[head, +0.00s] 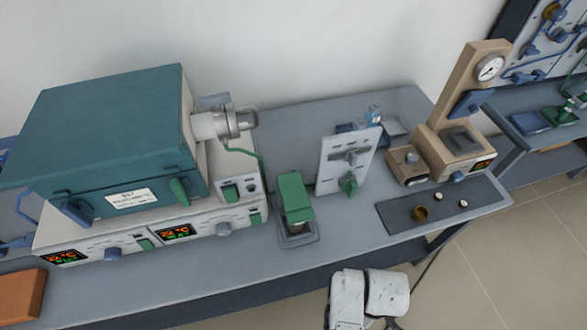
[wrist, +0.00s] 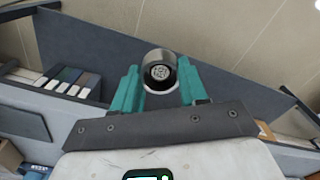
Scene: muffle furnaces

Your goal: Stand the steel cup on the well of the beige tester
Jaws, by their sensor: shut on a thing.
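In the wrist view, the teal fingers of my gripper (wrist: 161,86) are shut on a dark steel cup (wrist: 158,57), whose round, lighter face points to the camera. In the head view, the beige tester (head: 462,85) stands at the right end of the bench, with a dial on its upright column. A dark grey square part (head: 461,139) sits on its base; I cannot tell the well's exact shape. My white arm shows at the bottom of the head view, but the gripper and held cup cannot be made out there.
A small beige box (head: 408,165) stands left of the tester. A white panel (head: 347,160), a green device (head: 294,200) and a teal furnace (head: 110,135) stand further left.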

